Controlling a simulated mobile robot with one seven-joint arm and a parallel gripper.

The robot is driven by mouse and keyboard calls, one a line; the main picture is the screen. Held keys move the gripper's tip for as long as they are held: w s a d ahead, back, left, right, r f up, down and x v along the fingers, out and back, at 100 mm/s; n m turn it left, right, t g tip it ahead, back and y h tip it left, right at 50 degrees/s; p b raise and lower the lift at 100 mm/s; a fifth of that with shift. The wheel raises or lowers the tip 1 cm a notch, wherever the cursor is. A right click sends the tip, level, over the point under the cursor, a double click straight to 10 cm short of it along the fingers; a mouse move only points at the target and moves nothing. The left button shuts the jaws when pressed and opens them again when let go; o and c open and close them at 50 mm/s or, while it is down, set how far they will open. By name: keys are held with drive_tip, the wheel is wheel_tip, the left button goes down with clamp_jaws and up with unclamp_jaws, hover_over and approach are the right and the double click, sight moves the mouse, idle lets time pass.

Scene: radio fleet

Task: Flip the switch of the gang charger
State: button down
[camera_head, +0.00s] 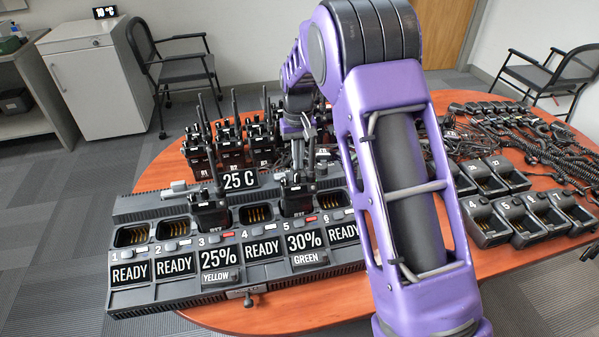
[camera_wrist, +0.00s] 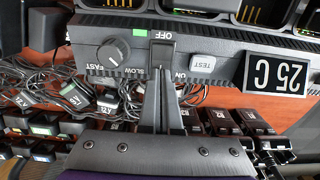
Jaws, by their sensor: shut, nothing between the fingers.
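The gang charger (camera_head: 160,291) is a long dark unit on the wooden table, with numbered slots and label screens. Radios stand in slots 3 and 5, whose screens read 25% and 30%. In the wrist view the charger's back panel (camera_wrist: 215,42) shows a dark rocker switch (camera_wrist: 162,50) between the OFF and ON labels. My gripper (camera_wrist: 158,75) is shut and empty, its fingertips at the switch's lower edge in the picture. I cannot tell whether they touch it. The head view hides the switch, and my arm covers the charger's right end.
On the panel, a round knob (camera_wrist: 113,53) sits left of the switch and a TEST button (camera_wrist: 209,62) right of it, with a small green light (camera_wrist: 140,31). Radios (camera_head: 231,147), cables and a 25 C display (camera_head: 240,180) crowd the table around my gripper. Single chargers (camera_head: 486,221) stand right.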

wheel_tip(320, 180, up, 7)
drive_tip(key=p, duration=0.4)
drive_tip(key=shift+p, duration=0.4)
